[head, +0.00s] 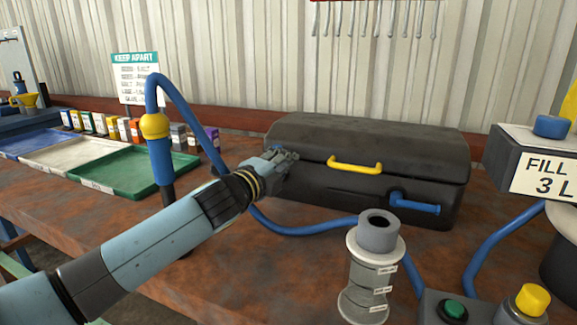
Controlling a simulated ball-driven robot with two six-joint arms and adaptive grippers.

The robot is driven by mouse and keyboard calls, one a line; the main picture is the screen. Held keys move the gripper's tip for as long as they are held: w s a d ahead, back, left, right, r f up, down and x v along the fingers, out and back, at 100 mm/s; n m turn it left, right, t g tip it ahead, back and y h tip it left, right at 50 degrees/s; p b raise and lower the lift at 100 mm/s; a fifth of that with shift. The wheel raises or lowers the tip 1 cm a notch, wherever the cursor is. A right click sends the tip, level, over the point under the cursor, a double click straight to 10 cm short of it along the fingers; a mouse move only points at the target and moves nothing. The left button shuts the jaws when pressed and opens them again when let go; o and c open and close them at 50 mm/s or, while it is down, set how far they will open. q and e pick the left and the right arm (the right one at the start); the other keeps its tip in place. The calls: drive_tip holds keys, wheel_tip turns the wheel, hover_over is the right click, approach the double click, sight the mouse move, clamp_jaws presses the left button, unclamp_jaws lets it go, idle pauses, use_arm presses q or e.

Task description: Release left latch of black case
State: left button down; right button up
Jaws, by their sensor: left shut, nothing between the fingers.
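The black case (370,140) stands closed at the back of the brown bench. It has a yellow handle (355,165) in the middle of its front and a blue latch (414,203) on the right of its front. My left gripper (290,155) is shut and empty at the left part of the case's front. I cannot tell whether the fingertips touch the case. My right gripper is not in view.
A clear cylinder with a grey top (372,270) stands in front of the case. A blue hose (300,229) runs across the bench. A green tray (130,168) and small boxes lie left. A "FILL 3 L" box (545,165) and buttons (454,308) are right.

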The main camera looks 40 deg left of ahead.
use_arm(q)
drive_tip(key=shift+a+r, duration=0.1)
idle(0.5)
drive_tip(key=s, duration=0.7)
drive_tip(key=shift+s+d, duration=0.3)
drive_tip(key=shift+d, duration=0.05)
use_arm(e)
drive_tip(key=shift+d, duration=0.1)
